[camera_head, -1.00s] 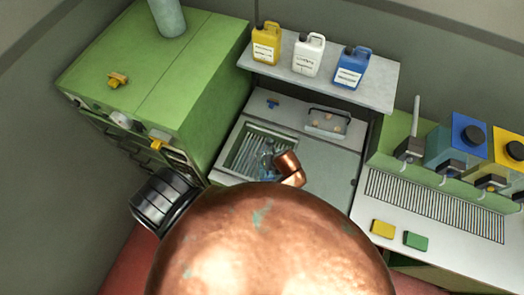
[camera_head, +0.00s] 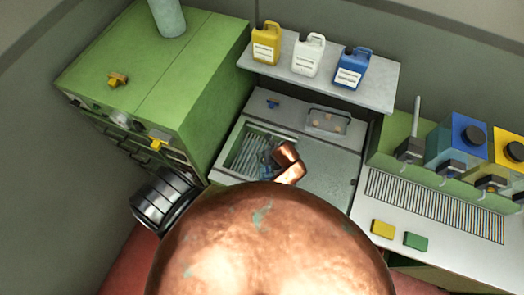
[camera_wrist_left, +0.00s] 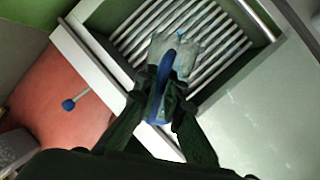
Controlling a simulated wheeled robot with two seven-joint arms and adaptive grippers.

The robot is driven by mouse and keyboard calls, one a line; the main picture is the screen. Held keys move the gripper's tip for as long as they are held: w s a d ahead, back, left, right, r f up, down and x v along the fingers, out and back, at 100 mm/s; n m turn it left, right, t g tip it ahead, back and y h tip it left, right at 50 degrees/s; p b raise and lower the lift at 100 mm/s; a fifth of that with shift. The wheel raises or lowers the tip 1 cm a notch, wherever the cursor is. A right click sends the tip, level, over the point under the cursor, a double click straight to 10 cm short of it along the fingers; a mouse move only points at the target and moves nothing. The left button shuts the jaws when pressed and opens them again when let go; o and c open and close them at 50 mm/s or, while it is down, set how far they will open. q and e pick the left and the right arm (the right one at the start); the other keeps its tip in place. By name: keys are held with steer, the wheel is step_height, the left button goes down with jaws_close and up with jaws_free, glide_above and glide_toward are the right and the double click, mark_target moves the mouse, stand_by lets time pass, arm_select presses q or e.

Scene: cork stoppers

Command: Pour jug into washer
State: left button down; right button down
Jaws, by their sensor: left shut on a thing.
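My left gripper (camera_wrist_left: 165,105) is shut on the blue handle of a jug (camera_wrist_left: 182,55) in the left wrist view. The jug has a pale grey, partly see-through body. It is over the slatted basin of the washer (camera_wrist_left: 100,58); its height above the slats and its exact tilt are unclear. In the head view the washer (camera_head: 325,168) is the pale grey unit in the middle, with the slatted basin at its left. There my copper wrist reaches over the basin's right side, and the jug and fingertips are mostly hidden. My right gripper is not in view.
A clear handled box (camera_head: 327,122) with brownish pieces sits behind on the washer. Yellow (camera_head: 266,44), white (camera_head: 308,55) and blue (camera_head: 351,68) canisters stand on the shelf above. A green cabinet (camera_head: 165,80) borders the left. The washer's right top is clear.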

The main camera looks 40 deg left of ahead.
arm_select(q)
steer(key=shift+w+a+f+g+h, duration=0.2)
steer(key=shift+w+a+g+h, duration=0.4)
steer(key=shift+w+a, duration=0.5)
stand_by(0.3)
steer(key=shift+w+a+r+g+h, duration=0.4)
steer(key=shift+w+a+g+h, duration=0.15)
steer(key=shift+w+g+h, duration=0.1)
